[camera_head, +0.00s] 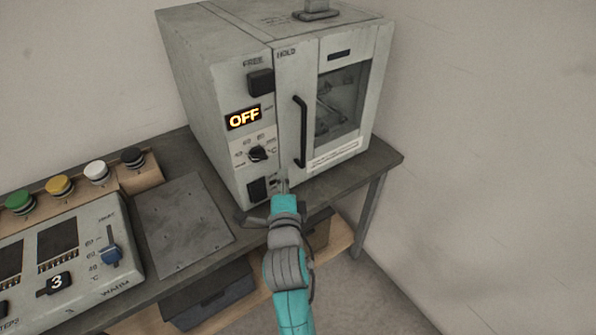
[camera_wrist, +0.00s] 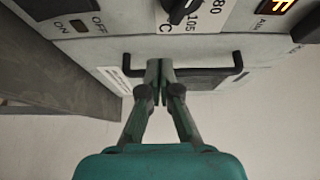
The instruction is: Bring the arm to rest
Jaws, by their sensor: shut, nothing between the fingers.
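My arm reaches up from the bottom of the head view. My gripper (camera_head: 284,187) is in front of the lower front of a grey oven-like cabinet (camera_head: 215,75), just below its black door handle (camera_head: 300,132). In the wrist view my gripper (camera_wrist: 160,80) has its fingertips together with nothing between them. The handle (camera_wrist: 215,72) runs sideways behind the fingertips there; I cannot tell whether they touch it. The cabinet's door appears closed. Its display (camera_head: 243,117) reads OFF. Below are a dark knob (camera_head: 257,153) and a black switch (camera_head: 258,189).
The cabinet stands on a dark bench (camera_head: 385,160). To the left are a flat metal plate (camera_head: 183,222), a control panel (camera_head: 75,245) with a blue slider (camera_head: 110,256), and a row of coloured buttons (camera_head: 58,186). A dark bin (camera_head: 210,297) sits below. Floor to the right is clear.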

